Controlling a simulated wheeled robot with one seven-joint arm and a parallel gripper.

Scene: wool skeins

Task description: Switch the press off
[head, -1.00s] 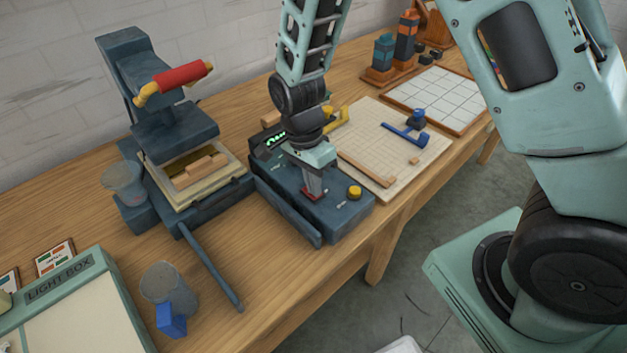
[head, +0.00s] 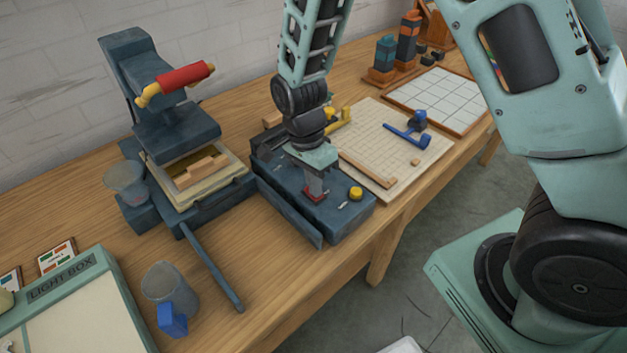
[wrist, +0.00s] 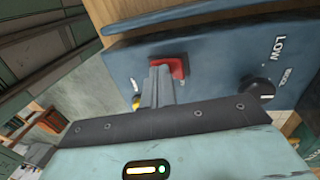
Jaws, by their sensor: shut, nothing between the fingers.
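The press (head: 175,130) is dark blue-grey with a red-sleeved handle, and stands at the back left in the head view. Beside it is a dark blue control box (head: 340,222) with a yellow knob (head: 355,193). The box's display is largely hidden behind my arm, and no green glow shows there. A red switch (wrist: 180,66) is on the box's face in the wrist view. My gripper (head: 315,193) is shut and empty, pointing down, its fingertips (wrist: 158,78) at the red switch, appearing to touch it. The fingers hide part of the switch.
The press's long lever (head: 212,268) sticks out over the table front. A clear cup (head: 168,285) and blue block (head: 172,320) stand near a light box (head: 62,280). A wooden board (head: 385,135) with a blue tool (head: 407,135) lies right of the control box.

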